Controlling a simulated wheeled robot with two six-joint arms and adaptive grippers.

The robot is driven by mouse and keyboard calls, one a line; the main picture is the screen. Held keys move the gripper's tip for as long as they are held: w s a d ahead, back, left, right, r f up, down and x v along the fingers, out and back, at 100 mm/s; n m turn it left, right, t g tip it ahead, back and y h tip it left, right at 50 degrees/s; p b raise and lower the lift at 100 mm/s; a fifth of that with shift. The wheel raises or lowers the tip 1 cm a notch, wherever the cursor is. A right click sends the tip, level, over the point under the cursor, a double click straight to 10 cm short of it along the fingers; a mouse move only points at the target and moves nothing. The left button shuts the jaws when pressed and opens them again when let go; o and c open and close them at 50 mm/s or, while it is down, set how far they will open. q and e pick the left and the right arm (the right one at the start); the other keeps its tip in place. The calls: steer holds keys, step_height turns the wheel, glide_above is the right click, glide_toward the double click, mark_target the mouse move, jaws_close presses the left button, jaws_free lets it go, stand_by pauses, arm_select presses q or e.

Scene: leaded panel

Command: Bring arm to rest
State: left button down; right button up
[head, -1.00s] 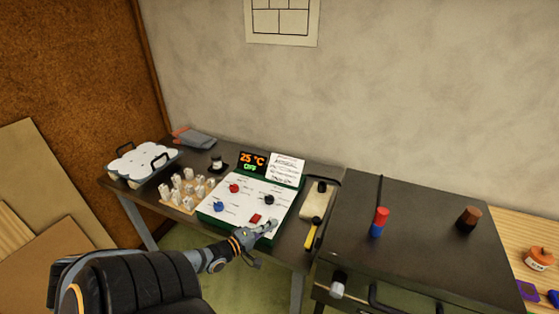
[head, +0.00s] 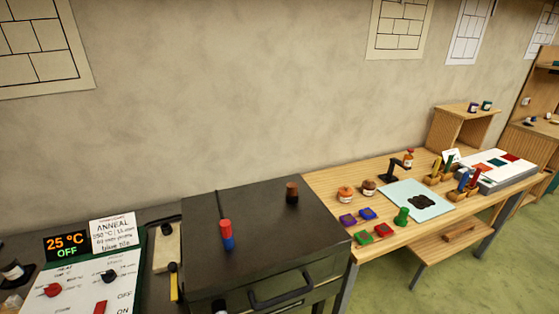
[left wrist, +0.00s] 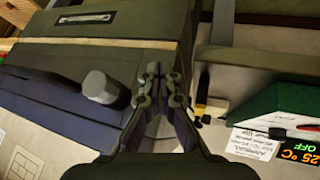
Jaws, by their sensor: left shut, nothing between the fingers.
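My left gripper (left wrist: 160,88) shows in the left wrist view, shut and empty. It is in front of the dark kiln-like box (left wrist: 95,65) and the control panel, touching neither as far as I can see. No gripper shows in the head view. The control panel (head: 84,285) is at the lower left there, with a display reading 25 °C OFF (head: 67,245), a red knob, a black knob and a red switch (head: 100,307). The display also shows in the left wrist view (left wrist: 300,152). My right gripper is in neither view.
The dark box (head: 262,235) carries a red-and-blue cylinder (head: 227,235) and a brown knob (head: 292,192). A front handle (head: 283,293) sticks out. Right of it, a wooden table (head: 330,185) holds jars, coloured blocks and a pale blue sheet (head: 415,200). Green floor (head: 450,275) is clear at lower right.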

arm_select(q)
steer(key=s+r+m+g+y, duration=0.2)
steer(key=s+r+m+g, duration=0.15)
steer(key=s+r, duration=0.2)
step_height(320, 180, down, 28)
steer(key=s+a+g+b, duration=0.2)
steer(key=s+a+b, duration=0.1)
steer(key=s+a+f+b, duration=0.1)
steer(key=s+f+b, duration=0.2)
steer(key=s+f, duration=1.6)
steer(key=shift+s+f+g, duration=0.15)
steer(key=shift+f+g, duration=0.2)
steer(key=shift+f, duration=0.6)
